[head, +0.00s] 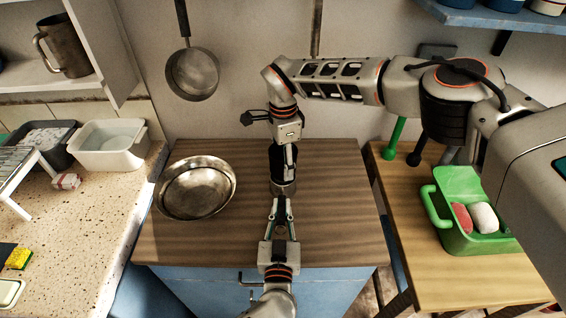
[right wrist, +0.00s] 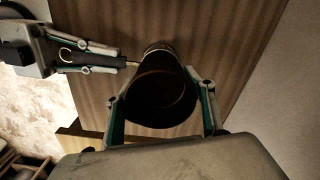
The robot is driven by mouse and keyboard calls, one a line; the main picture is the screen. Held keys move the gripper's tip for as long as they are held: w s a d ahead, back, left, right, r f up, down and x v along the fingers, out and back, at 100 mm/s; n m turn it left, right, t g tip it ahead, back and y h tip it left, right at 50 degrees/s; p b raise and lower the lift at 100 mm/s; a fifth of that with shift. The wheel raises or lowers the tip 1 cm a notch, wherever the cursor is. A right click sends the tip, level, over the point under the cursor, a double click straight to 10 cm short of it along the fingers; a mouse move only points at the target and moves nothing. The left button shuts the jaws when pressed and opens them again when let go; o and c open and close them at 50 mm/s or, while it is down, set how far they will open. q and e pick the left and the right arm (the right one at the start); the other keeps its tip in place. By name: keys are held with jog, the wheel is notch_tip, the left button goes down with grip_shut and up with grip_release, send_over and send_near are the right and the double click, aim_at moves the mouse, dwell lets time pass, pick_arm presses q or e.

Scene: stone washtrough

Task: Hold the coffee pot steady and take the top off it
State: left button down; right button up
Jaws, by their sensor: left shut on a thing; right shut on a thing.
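The coffee pot (head: 284,187) stands on the wooden counter in the head view, mostly hidden by my grippers; its metal lower part shows. In the right wrist view its metal body (right wrist: 158,48) shows beyond a dark round top (right wrist: 160,95). My right gripper (head: 284,168) comes from above and is shut on the top, with one finger (right wrist: 162,112) on each side. My left gripper (head: 279,208) is at the near side, shut on the dark handle (right wrist: 95,60). I cannot tell whether top and body are apart.
A metal bowl (head: 196,188) sits on the wooden counter (head: 335,225), left of the pot. A pan (head: 192,73) hangs on the wall behind. A green tub (head: 468,240) stands on the right table. A white basin (head: 110,146) is on the speckled counter.

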notch_tip(320, 180, up, 3)
jog(key=shift+r, duration=0.2)
pick_arm(q)
jog(key=c, duration=1.9)
grip_release()
